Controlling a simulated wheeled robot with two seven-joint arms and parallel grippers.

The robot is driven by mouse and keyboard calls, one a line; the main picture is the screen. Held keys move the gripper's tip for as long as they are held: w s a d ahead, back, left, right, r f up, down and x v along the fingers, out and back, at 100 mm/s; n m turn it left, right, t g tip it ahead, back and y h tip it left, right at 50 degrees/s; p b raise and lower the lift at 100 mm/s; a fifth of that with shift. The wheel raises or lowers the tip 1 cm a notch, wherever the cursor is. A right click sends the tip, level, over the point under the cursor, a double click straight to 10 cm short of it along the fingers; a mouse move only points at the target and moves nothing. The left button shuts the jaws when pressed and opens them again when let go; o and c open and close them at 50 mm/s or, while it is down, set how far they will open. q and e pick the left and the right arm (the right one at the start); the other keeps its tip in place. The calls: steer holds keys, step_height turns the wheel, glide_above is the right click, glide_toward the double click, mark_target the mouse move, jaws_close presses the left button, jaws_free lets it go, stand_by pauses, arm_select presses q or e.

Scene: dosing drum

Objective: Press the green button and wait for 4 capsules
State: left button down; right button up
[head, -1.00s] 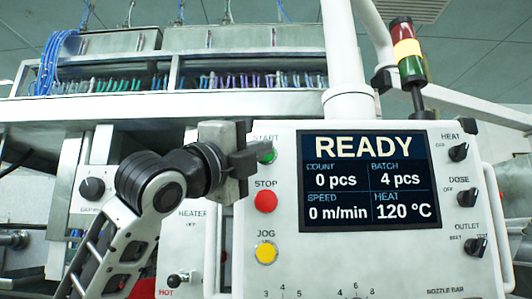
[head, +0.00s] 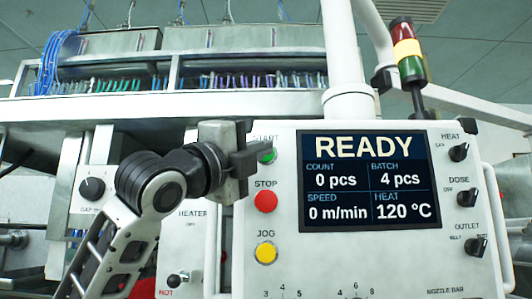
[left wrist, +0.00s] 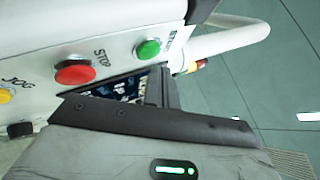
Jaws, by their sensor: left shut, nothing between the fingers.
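The green START button (head: 267,154) is on the white control panel (head: 277,277), above the red STOP button (head: 266,201). My left gripper (head: 260,158) is shut and empty, and partly covers the green button in the head view. In the left wrist view the green button (left wrist: 148,50) shows whole, with a visible gap between it and my dark finger (left wrist: 160,121). The screen (head: 364,182) reads READY, count 0 pcs, batch 4 pcs, speed 0 m/min, heat 120 °C. No capsules can be made out. My right gripper is not in view.
A yellow JOG button (head: 265,252) sits below STOP. HEAT (head: 458,152), DOSE (head: 467,197) and OUTLET (head: 476,247) knobs line the panel's right side. A red, yellow and green signal tower (head: 408,52) stands above. A heater switch (head: 178,280) is at lower left.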

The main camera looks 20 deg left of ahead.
arm_select(q)
steer(key=shift+w, duration=0.15)
steer(key=shift+w+a, duration=0.15)
steer(key=shift+w, duration=0.1)
